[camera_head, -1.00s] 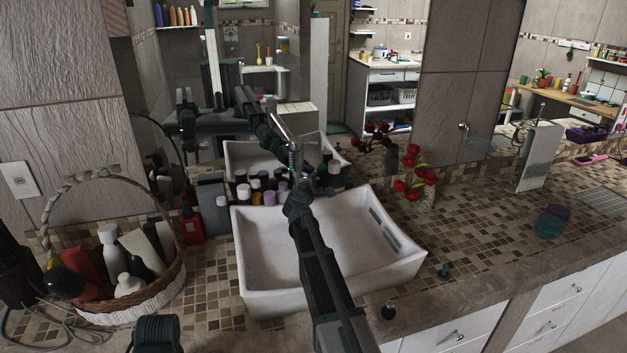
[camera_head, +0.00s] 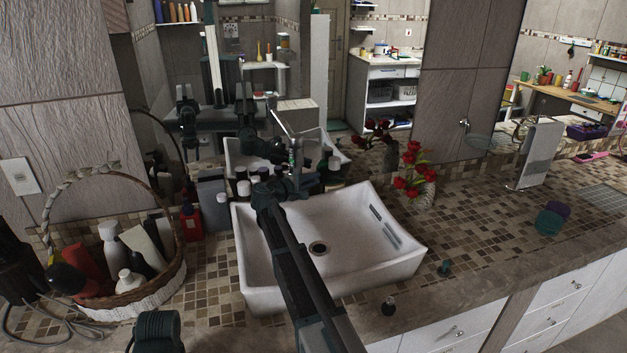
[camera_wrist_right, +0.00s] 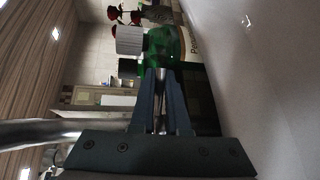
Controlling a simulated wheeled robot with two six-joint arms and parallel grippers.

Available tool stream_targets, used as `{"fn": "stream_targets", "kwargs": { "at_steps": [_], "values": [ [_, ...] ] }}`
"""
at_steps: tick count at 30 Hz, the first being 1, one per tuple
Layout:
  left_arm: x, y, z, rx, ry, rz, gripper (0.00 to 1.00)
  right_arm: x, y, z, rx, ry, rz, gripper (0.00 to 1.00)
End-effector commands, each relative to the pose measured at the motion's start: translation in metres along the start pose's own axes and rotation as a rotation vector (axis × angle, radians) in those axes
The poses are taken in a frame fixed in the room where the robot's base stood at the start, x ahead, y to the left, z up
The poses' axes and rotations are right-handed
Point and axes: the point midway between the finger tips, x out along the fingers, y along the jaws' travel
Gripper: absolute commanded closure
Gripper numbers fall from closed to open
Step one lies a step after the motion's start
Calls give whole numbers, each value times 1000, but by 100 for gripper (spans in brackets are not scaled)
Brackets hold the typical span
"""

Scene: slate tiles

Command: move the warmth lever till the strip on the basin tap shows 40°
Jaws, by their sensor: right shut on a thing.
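The basin tap (camera_head: 292,150) is a tall chrome tap behind the white basin (camera_head: 398,262), its angled spout near the top. My right gripper (camera_head: 291,186) is at the lower part of the tap, its arm reaching across the basin's left half. In the right wrist view its fingers (camera_wrist_right: 160,84) are closed on a thin metal piece, the warmth lever (camera_wrist_right: 160,112). A chrome tube of the tap (camera_wrist_right: 38,131) shows at the left there. The tap's strip cannot be made out, so its reading is not visible.
Several bottles (camera_head: 222,212) stand behind the basin. A wicker basket (camera_head: 150,305) of bottles is at the left. Red flowers in a vase (camera_head: 425,195) stand to the right. The tiled counter right of the basin is mostly clear. A mirror behind repeats the scene.

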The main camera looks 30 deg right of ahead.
Motion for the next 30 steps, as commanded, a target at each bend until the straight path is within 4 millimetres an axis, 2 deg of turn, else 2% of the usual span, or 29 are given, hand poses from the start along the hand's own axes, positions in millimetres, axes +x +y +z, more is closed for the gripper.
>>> {"fn": "stream_targets", "kwargs": {
  "at_steps": [2, 3, 7, 8, 16, 20, 23, 30],
  "values": [
    [0, 0, 0, 0, 0, 0, 50, 0, -1, 0, 1, 1, -2, 100],
    [0, 0, 0, 0, 0, 0, 50, 0, -1, 0, 1, 1, -2, 83],
    [0, 0, 0, 0, 0, 0, 50, 0, -1, 0, 0, 1, -2, 60],
    [0, 0, 0, 0, 0, 0, 50, 0, -1, 0, 0, 1, -2, 56],
    [0, 0, 0, 0, 0, 0, 50, -1, 0, 0, 0, 2, -1, 56],
    [-2, 0, 0, 0, 0, 0, 50, -10, 0, 0, -1, 3, -1, 56],
    [-6, -1, 0, 0, 0, 0, 50, -28, 1, 1, -1, 4, 0, 56],
    [-16, -2, 1, 0, 0, 0, 50, -81, 2, 1, 0, 5, 0, 56]
  ]
}}
